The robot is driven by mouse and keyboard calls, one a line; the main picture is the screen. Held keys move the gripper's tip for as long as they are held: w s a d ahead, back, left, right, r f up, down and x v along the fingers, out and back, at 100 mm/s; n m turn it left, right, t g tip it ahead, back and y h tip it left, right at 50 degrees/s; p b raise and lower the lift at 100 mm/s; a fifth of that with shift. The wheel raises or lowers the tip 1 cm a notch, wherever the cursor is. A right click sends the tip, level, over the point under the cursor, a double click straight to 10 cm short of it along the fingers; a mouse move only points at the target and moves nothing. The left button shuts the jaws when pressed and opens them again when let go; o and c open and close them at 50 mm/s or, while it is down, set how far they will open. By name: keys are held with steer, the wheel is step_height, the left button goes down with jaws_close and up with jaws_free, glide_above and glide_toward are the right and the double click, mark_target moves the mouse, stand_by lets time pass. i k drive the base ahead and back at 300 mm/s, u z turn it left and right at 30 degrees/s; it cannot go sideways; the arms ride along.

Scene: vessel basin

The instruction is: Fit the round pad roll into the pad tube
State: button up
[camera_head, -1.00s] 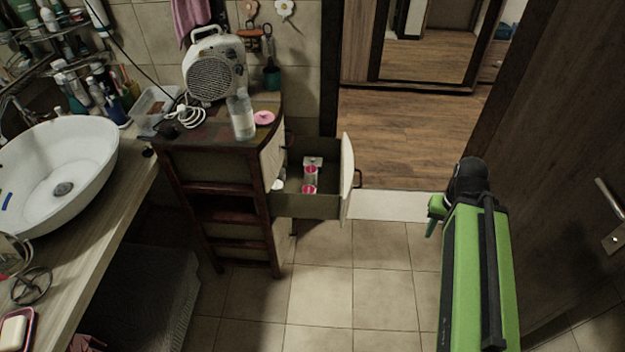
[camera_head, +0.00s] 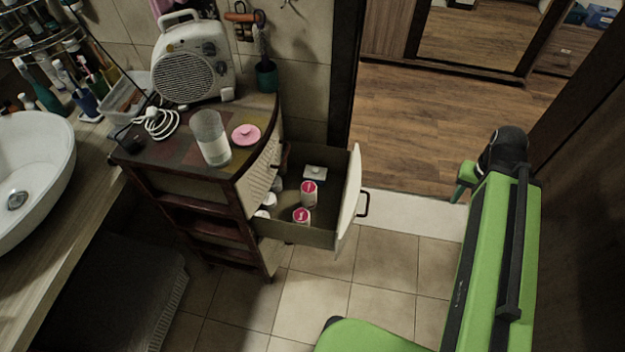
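The pad tube seems to be the clear, open-topped cylinder (camera_head: 210,138) standing upright on the cabinet top. A round pink lid (camera_head: 246,135) with a knob lies to its right. In the open drawer stand two pink-and-white rolls, one further back (camera_head: 309,193) and one nearer (camera_head: 301,216); they look like pad rolls, though their labels are too small to read. My gripper (camera_head: 463,181) seems to be the small green part beside my arm's black joint, at the right, well away from the drawer. Its fingers are not clear and nothing shows held.
The drawer (camera_head: 349,199) sticks out right of the cabinet and also holds a small white box (camera_head: 315,172) and several white round items. A fan heater (camera_head: 193,60) with a coiled cable stands behind the tube. A basin (camera_head: 35,165) is at left.

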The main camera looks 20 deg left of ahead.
mark_target(206, 126)
steer(key=z, duration=0.25)
steer(key=k, duration=0.1)
steer(key=u, duration=2.8)
steer(key=i, duration=0.35)
steer(key=u, duration=0.4)
steer(key=k, duration=0.35)
steer(key=z, duration=0.1)
